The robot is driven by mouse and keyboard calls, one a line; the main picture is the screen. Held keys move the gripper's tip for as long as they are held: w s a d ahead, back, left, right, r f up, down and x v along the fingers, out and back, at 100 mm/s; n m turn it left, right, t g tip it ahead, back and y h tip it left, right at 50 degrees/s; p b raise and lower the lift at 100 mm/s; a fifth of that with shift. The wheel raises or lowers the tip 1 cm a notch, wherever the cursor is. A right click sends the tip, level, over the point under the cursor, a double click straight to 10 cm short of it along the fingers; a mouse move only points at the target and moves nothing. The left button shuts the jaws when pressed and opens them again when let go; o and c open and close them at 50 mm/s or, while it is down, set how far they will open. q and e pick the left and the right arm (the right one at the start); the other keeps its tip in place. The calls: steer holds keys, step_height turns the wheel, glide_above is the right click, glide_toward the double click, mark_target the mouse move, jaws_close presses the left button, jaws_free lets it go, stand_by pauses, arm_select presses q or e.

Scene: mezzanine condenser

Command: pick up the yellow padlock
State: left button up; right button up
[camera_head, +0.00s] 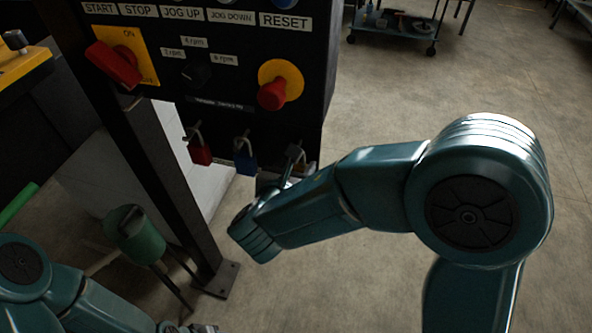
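A row of padlocks hangs under the black control panel (230,60). A red padlock (200,153) is on the left and a blue padlock (245,163) is in the middle. At the right end, a small yellowish patch, seemingly the yellow padlock (312,168), shows behind my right gripper and arm; most of it is hidden. My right gripper (288,168) is at this right end, its dark fingers partly hidden by my wrist. I cannot tell if they touch or hold the padlock. My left gripper (192,328) barely shows at the bottom edge, far below the padlocks.
The panel carries a red rotary switch (115,64) and a red knob on a yellow disc (273,92). A dark steel post (165,180) stands below it. A green cylindrical thing (136,234) is at lower left. A cart (395,25) stands far back; the floor at right is clear.

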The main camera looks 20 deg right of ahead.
steer(key=c, duration=0.4)
arm_select(q)
steer(key=shift+r, duration=0.2)
arm_select(e)
steer(key=shift+r, duration=0.2)
arm_select(q)
steer(key=shift+d+r+p, duration=0.1)
steer(key=shift+r+p, duration=0.15)
steer(key=shift+p, duration=0.2)
arm_select(e)
steer(key=shift+r, duration=0.35)
arm_select(q)
steer(key=shift+d+r, duration=0.1)
steer(key=shift+r, duration=0.05)
arm_select(e)
steer(key=shift+r, duration=0.2)
arm_select(q)
steer(key=shift+s, duration=0.2)
arm_select(e)
steer(key=shift+s+a, duration=0.1)
steer(key=shift+s, duration=0.05)
arm_select(q)
steer(key=shift+s, duration=0.2)
arm_select(e)
steer(key=shift+s+a, duration=0.2)
steer(key=shift+s, duration=0.05)
